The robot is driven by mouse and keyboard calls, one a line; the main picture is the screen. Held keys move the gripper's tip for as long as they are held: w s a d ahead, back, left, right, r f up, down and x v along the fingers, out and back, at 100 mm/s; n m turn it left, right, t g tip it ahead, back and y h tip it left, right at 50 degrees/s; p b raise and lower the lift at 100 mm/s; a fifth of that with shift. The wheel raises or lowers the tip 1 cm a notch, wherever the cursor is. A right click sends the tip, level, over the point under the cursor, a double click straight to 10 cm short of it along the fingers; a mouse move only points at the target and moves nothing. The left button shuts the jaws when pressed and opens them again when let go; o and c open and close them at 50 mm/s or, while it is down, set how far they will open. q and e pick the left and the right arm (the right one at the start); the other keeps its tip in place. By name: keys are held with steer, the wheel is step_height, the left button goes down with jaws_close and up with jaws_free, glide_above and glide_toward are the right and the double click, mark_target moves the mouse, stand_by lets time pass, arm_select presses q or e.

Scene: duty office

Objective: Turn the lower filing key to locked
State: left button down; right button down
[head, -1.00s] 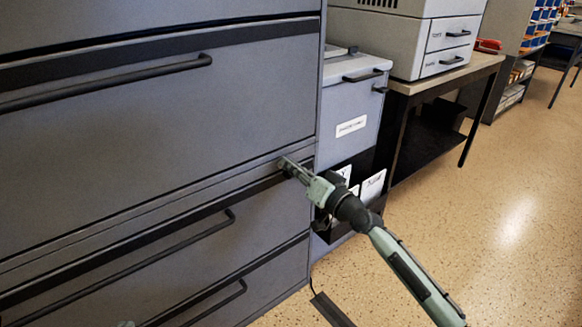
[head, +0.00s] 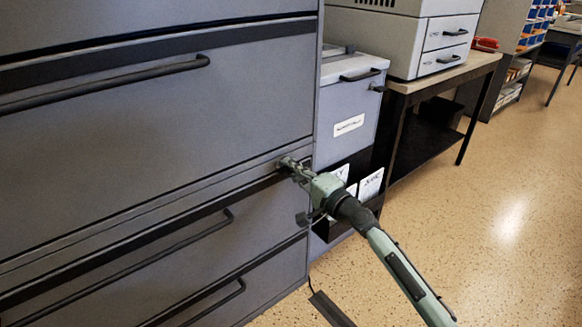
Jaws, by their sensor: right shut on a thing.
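The grey filing cabinet (head: 150,130) fills the left of the head view, with its drawers shut. My right gripper (head: 286,165) is at the narrow strip between two drawers, near the cabinet's right edge. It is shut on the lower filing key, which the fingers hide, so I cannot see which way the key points. My left gripper is not in view.
A long black drawer handle (head: 110,78) sticks out above the gripper, and lower handles (head: 130,265) are below it. A grey bin with a white label (head: 349,125) stands just right of the cabinet. A printer (head: 420,40) stands on a table behind. The speckled floor at right is clear.

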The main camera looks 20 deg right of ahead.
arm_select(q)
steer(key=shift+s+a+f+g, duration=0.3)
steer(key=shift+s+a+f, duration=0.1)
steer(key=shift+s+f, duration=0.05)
arm_select(e)
steer(key=shift+f+m, duration=0.15)
steer(key=shift+m, duration=0.45)
steer(key=c, duration=1.6)
jaws_free()
steer(key=shift+s+d, duration=0.1)
steer(key=shift+s, duration=0.1)
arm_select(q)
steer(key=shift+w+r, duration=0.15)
arm_select(e)
steer(key=v, duration=1.1)
steer(key=shift+s+d, duration=0.1)
steer(key=shift+s, duration=0.25)
